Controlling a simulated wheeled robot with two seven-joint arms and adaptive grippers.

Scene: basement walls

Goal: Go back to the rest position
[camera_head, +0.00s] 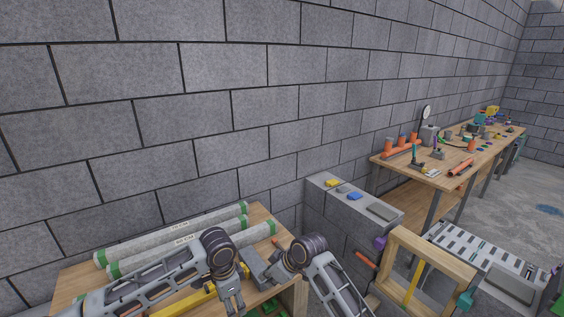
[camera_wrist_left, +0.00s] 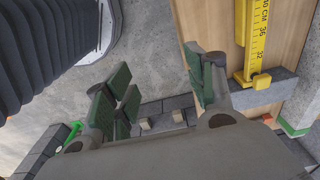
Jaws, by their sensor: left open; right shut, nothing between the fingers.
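My left arm reaches in from the left over the wooden table (camera_head: 72,284). Its gripper (camera_head: 236,310) points down near the table's right part, by the front edge of the picture. In the left wrist view the left gripper (camera_wrist_left: 165,95) has its green-padded fingers apart, with nothing between them. My right arm comes in from the lower right. Its gripper (camera_head: 250,272) points left over the right part of the table, close to the left wrist, and is shut and empty. The two grippers are near each other; I cannot tell whether they touch.
Grey rolls with green ends (camera_head: 180,236) lie on the table against the block wall (camera_head: 190,110). A yellow ruler (camera_wrist_left: 257,40) lies there too. A grey block cabinet (camera_head: 340,225), a wooden frame (camera_head: 440,257) and a cluttered workbench (camera_head: 430,178) stand at right.

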